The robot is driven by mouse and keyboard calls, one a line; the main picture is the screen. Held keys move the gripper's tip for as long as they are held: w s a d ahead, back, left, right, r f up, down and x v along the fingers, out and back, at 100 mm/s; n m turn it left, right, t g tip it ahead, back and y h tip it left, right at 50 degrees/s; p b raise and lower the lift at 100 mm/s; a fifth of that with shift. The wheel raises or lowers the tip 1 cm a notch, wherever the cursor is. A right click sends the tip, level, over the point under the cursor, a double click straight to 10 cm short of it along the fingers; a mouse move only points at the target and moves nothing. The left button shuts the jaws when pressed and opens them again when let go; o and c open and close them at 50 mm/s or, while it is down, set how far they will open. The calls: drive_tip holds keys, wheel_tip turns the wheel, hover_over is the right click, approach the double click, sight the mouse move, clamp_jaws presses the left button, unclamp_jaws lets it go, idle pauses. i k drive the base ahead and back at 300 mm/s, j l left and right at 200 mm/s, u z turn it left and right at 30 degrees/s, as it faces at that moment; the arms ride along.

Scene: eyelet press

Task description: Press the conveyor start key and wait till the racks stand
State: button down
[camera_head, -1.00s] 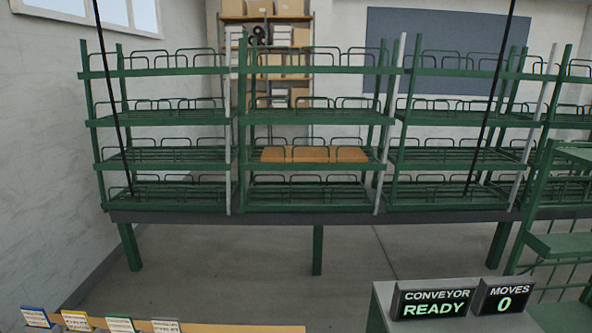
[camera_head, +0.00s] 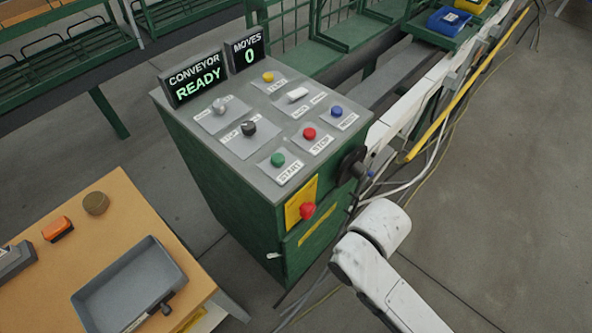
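The green start key (camera_head: 277,159), labelled START, sits on the sloping top of the green and grey control cabinet (camera_head: 226,195). The red stop key (camera_head: 309,133) is just up and right of it. The conveyor display (camera_head: 195,80) reads READY and the moves display (camera_head: 247,49) reads 0. Part of a green rack (camera_head: 70,60) shows at the upper left; whether it moves cannot be told. My white arm (camera_head: 385,275) reaches in from the lower right, below and right of the cabinet. My gripper is not visible.
A red knob (camera_head: 307,210) on a yellow plate and a black handwheel (camera_head: 351,166) stick out from the cabinet. A wooden table (camera_head: 110,215) with a grey tray (camera_head: 131,291) is at lower left. Blue (camera_head: 449,20) and yellow bins stand at upper right. Cables lie on the floor.

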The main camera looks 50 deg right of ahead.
sight(278, 159)
drive_tip(key=i+j, duration=0.1)
drive_tip(key=j, duration=0.35)
drive_tip(key=i+j, duration=0.1)
drive_tip(key=j, duration=0.35)
drive_tip(key=i+j, duration=0.1)
drive_tip(key=j, duration=0.35)
drive_tip(key=i+j, duration=0.1)
drive_tip(key=j, duration=0.4)
drive_tip(key=z, duration=1.75)
